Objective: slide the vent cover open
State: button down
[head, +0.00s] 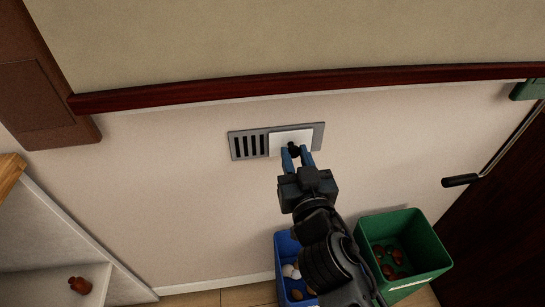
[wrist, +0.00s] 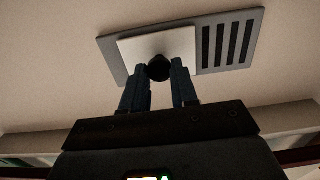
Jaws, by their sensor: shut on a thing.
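The grey vent (head: 235,147) is set in the pale wall, with dark slots showing on its left part in the head view. The white vent cover (head: 291,137) sits over the middle and right part, with a narrow grey strip of frame beyond its right edge. A black knob (head: 293,149) stands out from the cover. My gripper (head: 297,155) has its blue fingers on either side of the knob and is shut on it. The wrist view also shows the cover (wrist: 170,43), the knob (wrist: 159,68) between the fingers, and the open slots (wrist: 228,42) at right.
A dark red rail (head: 300,83) runs along the wall above the vent. A blue bin (head: 282,248) and a green bin (head: 413,222) with items stand below. A black-handled lever (head: 460,181) is at right. A shelf (head: 60,225) with a brown bottle (head: 80,285) is at lower left.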

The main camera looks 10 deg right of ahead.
jog(key=shift+d, duration=0.2)
jog(key=c, duration=0.9)
grip_release()
jog(key=shift+o, duration=0.2)
jog(key=s+b, duration=0.2)
jog(key=s, duration=0.6)
